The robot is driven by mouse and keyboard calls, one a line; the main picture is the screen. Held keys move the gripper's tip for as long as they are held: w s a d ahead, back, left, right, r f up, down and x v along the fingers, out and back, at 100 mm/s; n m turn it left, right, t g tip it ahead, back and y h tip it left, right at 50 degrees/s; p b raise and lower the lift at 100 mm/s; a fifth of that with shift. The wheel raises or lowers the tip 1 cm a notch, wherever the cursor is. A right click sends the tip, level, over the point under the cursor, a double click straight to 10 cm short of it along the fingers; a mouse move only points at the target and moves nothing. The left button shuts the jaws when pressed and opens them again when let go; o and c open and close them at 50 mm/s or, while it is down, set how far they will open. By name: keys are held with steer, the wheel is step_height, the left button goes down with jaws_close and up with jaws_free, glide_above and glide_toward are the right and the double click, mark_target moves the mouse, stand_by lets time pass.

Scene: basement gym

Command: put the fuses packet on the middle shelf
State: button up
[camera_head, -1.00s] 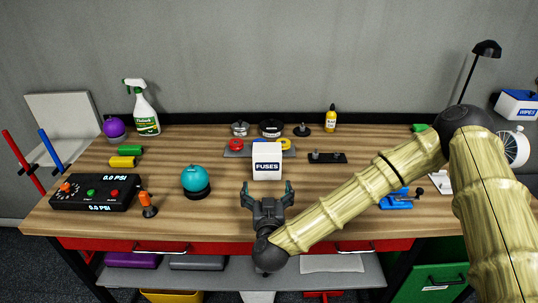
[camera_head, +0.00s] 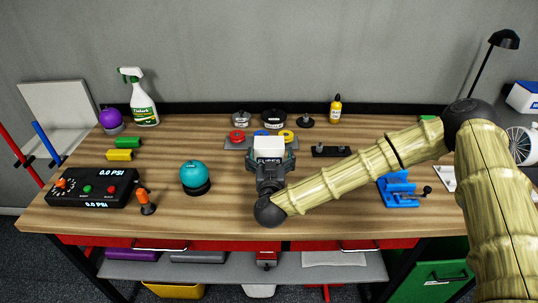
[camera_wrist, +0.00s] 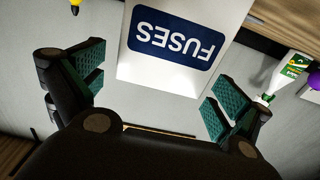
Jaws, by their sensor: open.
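The fuses packet (camera_head: 268,147) is a white box with a dark blue FUSES label, standing on the wooden workbench near its middle. It also shows in the wrist view (camera_wrist: 180,75), upside down, between the two fingers. My gripper (camera_head: 270,166) is open right in front of the packet, with its fingers spread to either side. In the wrist view my gripper's green-padded fingertips (camera_wrist: 158,90) show gaps to the packet on both sides. A grey shelf (camera_head: 225,268) runs under the bench, below the red drawers. I cannot tell whether it is the middle shelf.
Behind the packet is a grey tray (camera_head: 233,144) with coloured discs. A teal ball (camera_head: 195,174) stands left, a black block (camera_head: 331,151) and a blue clamp-like tool (camera_head: 398,188) right. The lower shelf holds a purple item (camera_head: 131,255) and grey items.

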mark_target(269, 141)
steer(key=w+p, duration=0.1)
steer(key=w, duration=0.3)
steer(key=shift+a+r+p, duration=0.1)
steer(key=shift+p, duration=0.25)
steer(key=shift+w, duration=0.4)
steer(key=c, duration=1)
steer(key=shift+r, duration=0.1)
steer(key=shift+r+b, duration=0.6)
steer(key=shift+r, duration=0.6)
steer(key=s+d+r+b, duration=0.1)
steer(key=s+b, duration=0.3)
steer(key=s, duration=1.2)
steer(key=shift+r, duration=0.65)
